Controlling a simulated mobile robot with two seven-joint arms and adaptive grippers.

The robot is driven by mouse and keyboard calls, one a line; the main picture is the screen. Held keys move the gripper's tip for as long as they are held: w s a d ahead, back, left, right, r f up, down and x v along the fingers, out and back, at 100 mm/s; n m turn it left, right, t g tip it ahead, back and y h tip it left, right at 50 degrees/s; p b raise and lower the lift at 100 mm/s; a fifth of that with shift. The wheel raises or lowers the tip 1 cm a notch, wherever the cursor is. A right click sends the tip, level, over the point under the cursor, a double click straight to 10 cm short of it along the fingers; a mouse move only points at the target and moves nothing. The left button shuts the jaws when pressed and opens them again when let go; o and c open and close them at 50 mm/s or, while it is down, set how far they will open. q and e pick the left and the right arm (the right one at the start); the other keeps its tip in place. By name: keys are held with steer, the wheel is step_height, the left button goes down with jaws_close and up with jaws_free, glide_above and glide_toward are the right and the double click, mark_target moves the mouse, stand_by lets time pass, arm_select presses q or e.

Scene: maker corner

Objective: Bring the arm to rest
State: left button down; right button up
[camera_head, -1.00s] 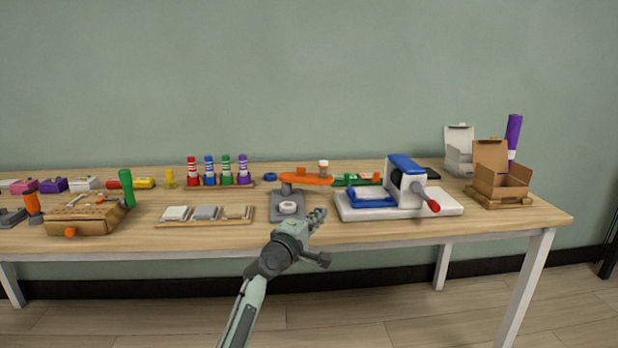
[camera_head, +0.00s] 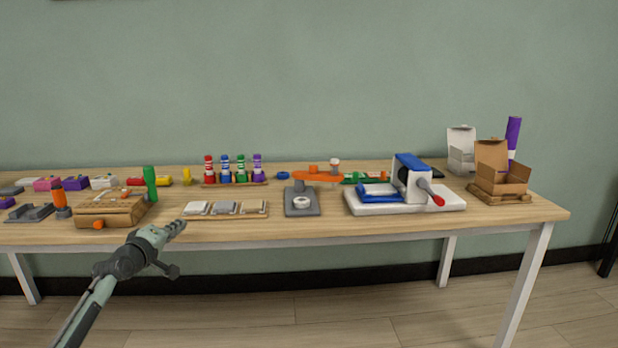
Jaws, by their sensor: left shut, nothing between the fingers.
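My left gripper (camera_head: 176,228) is shut and empty. It is in front of the table's front edge, below the tile tray and just right of the wooden box. My left arm comes in from the bottom left corner. My right gripper is not in view.
Near my gripper are a wooden box (camera_head: 108,212) with an orange knob, a green cylinder (camera_head: 150,184) and a tray of tiles (camera_head: 226,209). A grey stand (camera_head: 301,206), a blue-and-white press (camera_head: 410,180) and a cardboard box (camera_head: 500,177) stand farther right. Floor in front is clear.

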arm_select(q)
steer(key=s+a+r+y, duration=0.2)
steer(key=a, duration=0.7)
steer(key=s+a+f+m+g+y, duration=0.1)
steer(key=s+f+m+g, duration=0.15)
steer(key=s+f, duration=0.55)
steer(key=s+f+m+g, duration=0.25)
steer(key=s+f, duration=0.25)
steer(key=f, duration=0.6)
steer(key=s+a+f+m+g+y, duration=0.1)
steer(key=s+f+m+g, duration=0.15)
steer(key=s+f, duration=0.55)
steer(key=s+a+f+m+g+y, duration=0.1)
steer(key=s+a+f+m+g, duration=0.3)
steer(key=s, duration=0.6)
steer(key=s+d+f+m+y, duration=0.1)
steer(key=s+f+m, duration=0.1)
steer(key=s+f, duration=0.55)
steer(key=s+a+f+m+g+y, duration=0.15)
steer(key=s+f, duration=0.25)
steer(key=s, duration=0.7)
steer(key=s+d+f+n+h, duration=0.1)
steer(key=d+f+h, duration=0.1)
steer(key=d, duration=0.9)
steer(key=s+d+f+h, duration=0.1)
steer(key=d+f, duration=0.3)
steer(key=d, duration=0.6)
steer(key=shift+s+d+f+n+g+h, duration=0.3)
steer(key=shift+s+d+n+h, duration=0.1)
steer(key=shift+h, duration=0.15)
